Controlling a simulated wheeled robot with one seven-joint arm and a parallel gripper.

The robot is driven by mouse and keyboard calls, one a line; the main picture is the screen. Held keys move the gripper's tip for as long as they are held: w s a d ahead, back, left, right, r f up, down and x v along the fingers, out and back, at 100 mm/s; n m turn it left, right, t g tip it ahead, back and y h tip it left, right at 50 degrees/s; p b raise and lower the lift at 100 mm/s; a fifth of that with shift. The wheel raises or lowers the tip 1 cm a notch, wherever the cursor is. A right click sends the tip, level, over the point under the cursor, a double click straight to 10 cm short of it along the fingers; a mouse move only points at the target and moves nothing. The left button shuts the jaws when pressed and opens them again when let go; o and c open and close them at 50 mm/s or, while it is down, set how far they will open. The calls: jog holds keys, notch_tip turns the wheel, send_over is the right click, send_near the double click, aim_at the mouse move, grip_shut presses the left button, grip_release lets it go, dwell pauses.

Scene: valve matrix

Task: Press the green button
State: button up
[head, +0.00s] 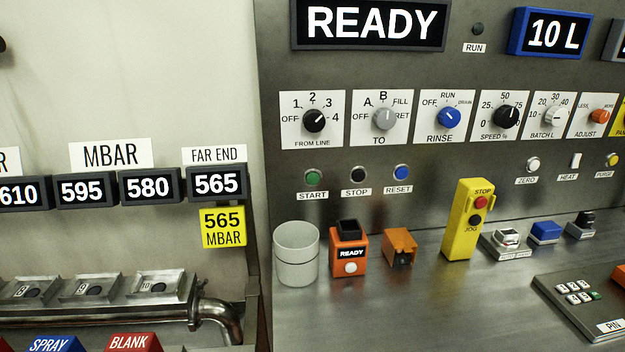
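A round green button (313,178) sits on the grey upright panel, with a white label reading START below it. To its right on the same row are a black button (358,174) labelled STOP and a blue button (401,172) labelled RESET. Nothing covers the green button. My gripper does not show in the head view.
Below the buttons, a grey cup (296,256), an orange READY box (350,250), an orange block (400,247) and a yellow jog pendant (467,220) stand on the metal ledge (420,310). Several rotary knobs line the panel above. Metal pipework (212,308) lies lower left.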

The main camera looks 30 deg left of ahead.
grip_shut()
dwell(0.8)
